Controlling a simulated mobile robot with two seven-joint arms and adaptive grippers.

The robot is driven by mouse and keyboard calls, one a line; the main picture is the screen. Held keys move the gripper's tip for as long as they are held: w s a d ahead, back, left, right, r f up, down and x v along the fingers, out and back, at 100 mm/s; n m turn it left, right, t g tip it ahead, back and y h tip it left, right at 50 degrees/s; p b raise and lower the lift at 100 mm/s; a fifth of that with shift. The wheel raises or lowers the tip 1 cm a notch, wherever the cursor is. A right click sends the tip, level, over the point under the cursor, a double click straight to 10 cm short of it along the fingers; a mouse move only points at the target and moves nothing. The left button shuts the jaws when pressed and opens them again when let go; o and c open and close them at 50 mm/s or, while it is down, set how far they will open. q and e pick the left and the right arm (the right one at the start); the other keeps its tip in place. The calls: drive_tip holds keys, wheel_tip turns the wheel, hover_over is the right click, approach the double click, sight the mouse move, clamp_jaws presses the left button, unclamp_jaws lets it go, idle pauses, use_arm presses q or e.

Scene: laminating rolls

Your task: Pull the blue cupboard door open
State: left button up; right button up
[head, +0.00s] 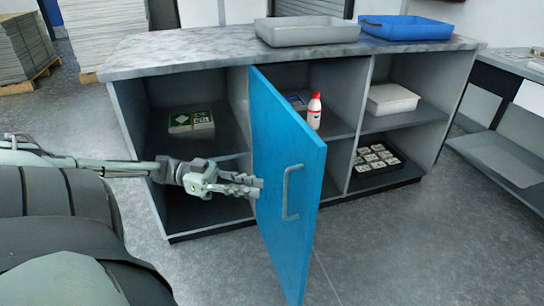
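The blue cupboard door (290,140) stands swung out from the grey cupboard (222,65), towards me. Its upright grey bar handle (290,192) is on the face turned right. My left gripper (259,186) is to the left of the handle, in front of the open left bay. Its fingertips point right and meet the door's far upright edge in the picture; I cannot tell whether they touch it. The fingers lie close together, and whether they are open or shut is unclear. Nothing shows held in them. My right gripper is not in view.
A grey tray (307,31) and a blue tray (407,28) stand on top. The shelves hold a green-and-white pack (191,122), a red-and-white bottle (314,111), a white box (392,99) and a black tray (366,170). Floor is clear right of the door.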

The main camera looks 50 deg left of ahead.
use_arm(q)
drive_tip(key=shift+v, duration=1.7)
